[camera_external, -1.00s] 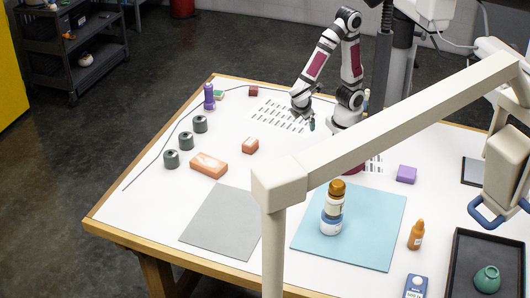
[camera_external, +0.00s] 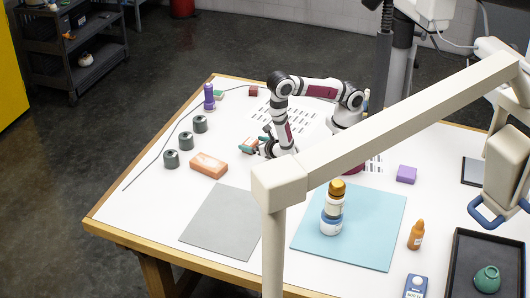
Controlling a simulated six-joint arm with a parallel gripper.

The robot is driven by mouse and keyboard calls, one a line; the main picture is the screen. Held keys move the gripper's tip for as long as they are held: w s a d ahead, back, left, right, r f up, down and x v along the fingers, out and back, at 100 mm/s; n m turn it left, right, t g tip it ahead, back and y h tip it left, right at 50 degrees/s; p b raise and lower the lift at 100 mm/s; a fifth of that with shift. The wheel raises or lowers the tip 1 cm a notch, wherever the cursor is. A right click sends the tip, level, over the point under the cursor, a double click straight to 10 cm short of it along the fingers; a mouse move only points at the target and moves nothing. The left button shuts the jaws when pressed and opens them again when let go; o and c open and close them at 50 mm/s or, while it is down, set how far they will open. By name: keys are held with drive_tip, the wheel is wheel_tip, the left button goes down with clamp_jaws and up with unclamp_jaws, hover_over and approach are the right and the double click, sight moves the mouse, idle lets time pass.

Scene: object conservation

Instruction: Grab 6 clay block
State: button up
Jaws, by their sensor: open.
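A small orange-brown block (camera_external: 250,142) lies on the white table left of centre, partly hidden by my gripper. My gripper (camera_external: 254,145) is open, with its teal-tipped fingers at this block; I cannot tell whether they touch it. A larger orange-brown block (camera_external: 208,165) with a pale patch lies to the left of the gripper. A small dark red block (camera_external: 253,91) is near the far edge. A purple block (camera_external: 406,174) lies at the right. Which of these is the clay block is not marked.
Several dark grey cylinders (camera_external: 186,141) stand along the left, beside a thin cable. A purple bottle (camera_external: 209,97) stands at the far left. A grey mat (camera_external: 220,222) and a blue mat (camera_external: 375,228) with stacked jars (camera_external: 332,212) lie in front. A beige lamp arm (camera_external: 400,130) crosses the view.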

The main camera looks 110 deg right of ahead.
sight(246, 141)
drive_tip(key=x, duration=0.5)
drive_tip(key=shift+d, duration=0.1)
drive_tip(key=c, duration=1.3)
drive_tip(key=shift+o, duration=0.2)
drive_tip(key=shift+r, duration=0.1)
